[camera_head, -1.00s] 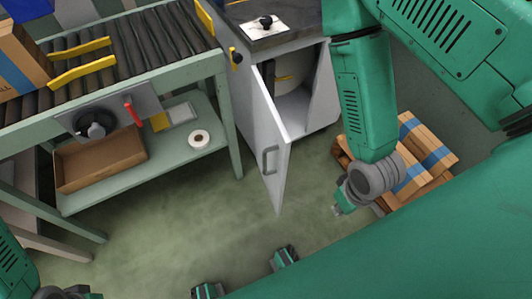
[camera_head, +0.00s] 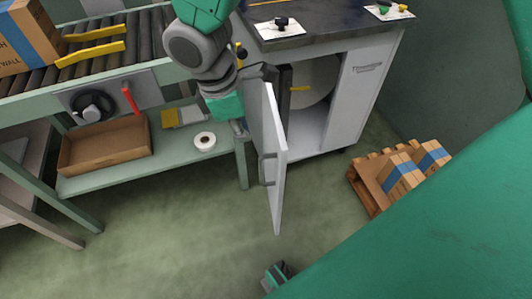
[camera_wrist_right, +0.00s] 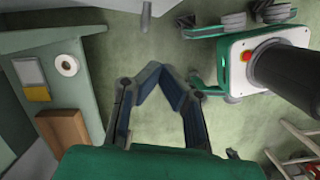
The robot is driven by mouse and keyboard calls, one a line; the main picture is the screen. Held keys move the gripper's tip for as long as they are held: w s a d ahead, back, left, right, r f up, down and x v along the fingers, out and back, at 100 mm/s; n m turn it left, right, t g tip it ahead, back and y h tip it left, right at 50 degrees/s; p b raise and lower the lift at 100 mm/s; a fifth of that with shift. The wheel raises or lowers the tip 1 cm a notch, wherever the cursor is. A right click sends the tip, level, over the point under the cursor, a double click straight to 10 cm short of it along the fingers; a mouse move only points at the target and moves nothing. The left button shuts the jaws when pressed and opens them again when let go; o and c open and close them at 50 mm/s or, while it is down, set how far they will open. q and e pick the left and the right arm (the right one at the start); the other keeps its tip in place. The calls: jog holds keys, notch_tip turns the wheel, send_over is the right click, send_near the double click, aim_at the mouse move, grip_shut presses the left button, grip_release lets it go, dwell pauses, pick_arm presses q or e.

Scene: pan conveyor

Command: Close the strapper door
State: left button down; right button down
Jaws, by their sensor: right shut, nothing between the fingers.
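The strapper door (camera_head: 278,165) is a light grey panel on the white cabinet (camera_head: 352,100). It stands swung open, with its grey handle (camera_head: 266,169) on the left, outer face. My right gripper (camera_head: 238,126) hangs on the left side of the door, near its hinge side. Its fingers are hard to make out in the head view. In the right wrist view, the right gripper (camera_wrist_right: 161,72) is shut and empty, with its fingertips together. I cannot tell whether it touches the door. My left gripper is out of view.
A green table with a roller conveyor (camera_head: 145,38) stands left of the cabinet. Its lower shelf holds a cardboard tray (camera_head: 105,146) and a tape roll (camera_head: 204,141). A pallet (camera_head: 366,187) with boxes lies to the right. The floor before the door is clear.

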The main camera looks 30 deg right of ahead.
aim_at(266, 155)
jog(key=d+f+b, duration=0.1)
jog(key=f+b, duration=0.1)
jog(key=f, duration=0.1)
jog(key=s+d+f+b, duration=0.1)
jog(key=d+f+b, duration=0.1)
jog(key=f, duration=0.1)
jog(key=d+f+b, duration=0.1)
jog(key=f+b, duration=0.1)
jog(key=f, duration=0.1)
jog(key=shift+s+d, duration=0.15)
jog(key=shift+s, duration=0.15)
jog(key=shift+s+d+r, duration=0.2)
jog(key=shift+s+d, duration=0.05)
jog(key=shift+d, duration=0.1)
jog(key=shift+d, duration=0.25)
